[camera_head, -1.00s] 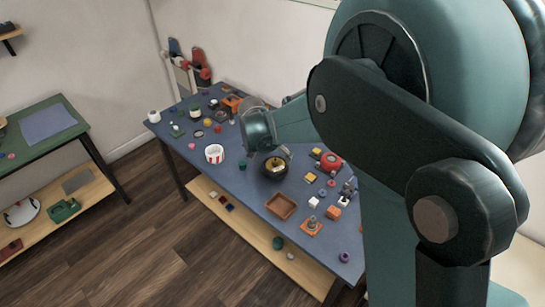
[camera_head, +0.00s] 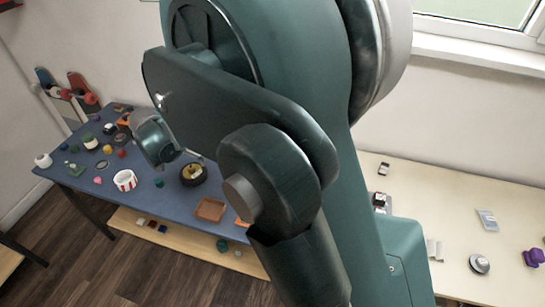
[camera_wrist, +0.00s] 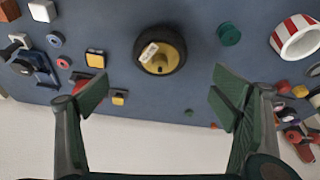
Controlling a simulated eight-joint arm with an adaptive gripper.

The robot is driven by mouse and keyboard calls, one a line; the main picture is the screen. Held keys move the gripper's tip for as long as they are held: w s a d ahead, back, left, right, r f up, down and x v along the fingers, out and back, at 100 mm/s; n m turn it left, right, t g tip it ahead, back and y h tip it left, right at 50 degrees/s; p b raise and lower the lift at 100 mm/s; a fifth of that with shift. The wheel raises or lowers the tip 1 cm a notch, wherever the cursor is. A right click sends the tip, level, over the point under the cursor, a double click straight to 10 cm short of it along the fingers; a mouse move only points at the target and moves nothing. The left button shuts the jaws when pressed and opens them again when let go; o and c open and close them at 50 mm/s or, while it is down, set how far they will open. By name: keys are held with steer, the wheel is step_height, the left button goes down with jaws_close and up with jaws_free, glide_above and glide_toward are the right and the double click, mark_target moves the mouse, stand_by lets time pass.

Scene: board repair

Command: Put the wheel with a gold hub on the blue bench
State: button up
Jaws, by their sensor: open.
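The wheel with a gold hub (camera_head: 194,173) has a black tyre and lies flat on the blue bench (camera_head: 153,205). In the wrist view the wheel (camera_wrist: 174,65) is at the top middle, with a small whitish piece on its gold hub. My gripper (camera_wrist: 160,97) is open and empty, its two green fingers wide apart. The wheel shows beyond the gap between the fingertips, apart from both. In the head view my arm hides much of the gripper and the right part of the bench.
A red-and-white striped cup (camera_head: 124,181) and a brown tray (camera_head: 211,209) stand near the wheel. A green round piece (camera_wrist: 229,35) lies between wheel and cup in the wrist view. Several small parts crowd both sides. A pale counter (camera_head: 455,225) with small items is at right.

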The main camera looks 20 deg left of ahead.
steer(key=w+d+r, duration=0.4)
steer(key=d+r, duration=0.2)
steer(key=d, duration=0.3)
steer(key=w+d+r, duration=0.3)
steer(key=d+r, duration=0.2)
steer(key=d, duration=0.5)
steer(key=s+d+r, duration=0.1)
steer(key=d+r, duration=0.2)
steer(key=d, duration=0.7)
steer(key=d+r+m+t, duration=0.1)
steer(key=d+r, duration=0.3)
steer(key=d, duration=0.6)
steer(key=s+d+r, duration=0.1)
steer(key=d+r, duration=0.2)
steer(key=d, duration=0.7)
steer(key=s+d+f+t, duration=0.1)
steer(key=s+d, duration=0.8)
steer(key=d, duration=0.4)
steer(key=s+d+m+t+h, duration=0.1)
steer(key=s+d, duration=0.8)
steer(key=d, duration=0.4)
steer(key=shift+f+m, duration=0.3)
steer(key=shift+f, duration=0.1)
